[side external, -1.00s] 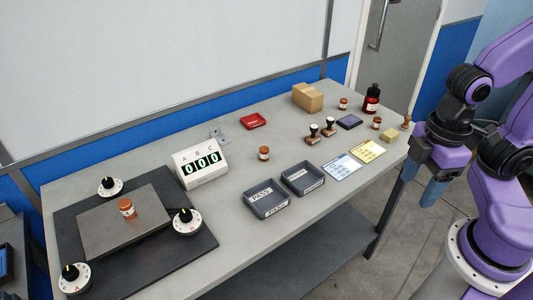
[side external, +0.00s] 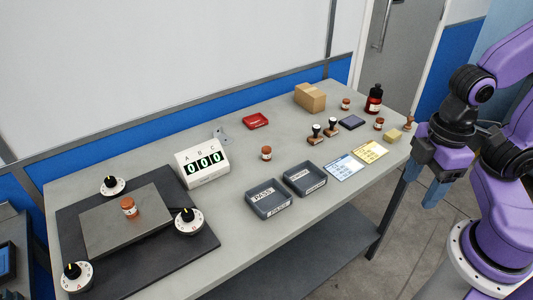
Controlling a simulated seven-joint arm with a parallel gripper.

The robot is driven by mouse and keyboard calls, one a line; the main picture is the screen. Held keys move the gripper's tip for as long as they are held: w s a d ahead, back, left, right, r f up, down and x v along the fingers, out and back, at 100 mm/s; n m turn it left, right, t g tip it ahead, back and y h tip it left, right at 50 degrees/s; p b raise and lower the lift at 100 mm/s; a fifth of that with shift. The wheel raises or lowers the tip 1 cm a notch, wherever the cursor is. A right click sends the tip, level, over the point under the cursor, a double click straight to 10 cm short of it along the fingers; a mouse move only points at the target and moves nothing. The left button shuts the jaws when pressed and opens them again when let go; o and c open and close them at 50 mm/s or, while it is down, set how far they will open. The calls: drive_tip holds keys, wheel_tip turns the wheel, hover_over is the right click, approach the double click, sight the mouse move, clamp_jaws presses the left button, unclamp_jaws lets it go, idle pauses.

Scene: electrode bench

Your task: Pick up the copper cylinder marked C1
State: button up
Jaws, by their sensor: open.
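Several small copper cylinders with pale labels stand on the bench. One copper cylinder (side external: 129,208) is on the grey plate between the dials. Another copper cylinder (side external: 266,153) stands mid-bench behind the trays. Two more stand at the far right end: one copper cylinder (side external: 346,104) beside the cardboard box and one copper cylinder (side external: 379,124) near the dark red bottle. The label marks are too small to read, so I cannot tell which is C1. My gripper (side external: 424,182) is open and empty, pointing down past the bench's right end, apart from every cylinder.
Two dark trays, a PASS tray (side external: 269,198) and a second tray (side external: 304,178), sit at the front.

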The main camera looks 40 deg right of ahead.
drive_tip(key=w+a+n+t+h, duration=0.1)
drive_tip(key=w+a+n+h, duration=0.1)
drive_tip(key=w+a, duration=0.45)
drive_tip(key=w+a+f+n+h, duration=0.1)
drive_tip(key=w+a+h, duration=0.15)
drive_tip(key=w, duration=0.65)
drive_tip(key=w+a+n+t+h, duration=0.1)
drive_tip(key=w+a+n+h, duration=0.1)
drive_tip(key=w+a, duration=0.4)
drive_tip(key=n+t+h, duration=0.1)
drive_tip(key=n+h, duration=0.2)
drive_tip(key=h, duration=0.4)
approach(266, 148)
drive_tip(key=v, duration=0.5)
drive_tip(key=shift+s+a, duration=0.15)
drive_tip(key=shift+s, duration=0.3)
drive_tip(key=shift+w+d+f, duration=0.1)
drive_tip(key=shift+d, duration=0.2)
drive_tip(key=x, duration=1.1)
drive_tip(key=shift+w+d, duration=0.1)
drive_tip(key=shift+d, duration=0.05)
drive_tip(key=shift+w+x, duration=0.2)
drive_tip(key=shift+x, duration=2.45)
clamp_jaws()
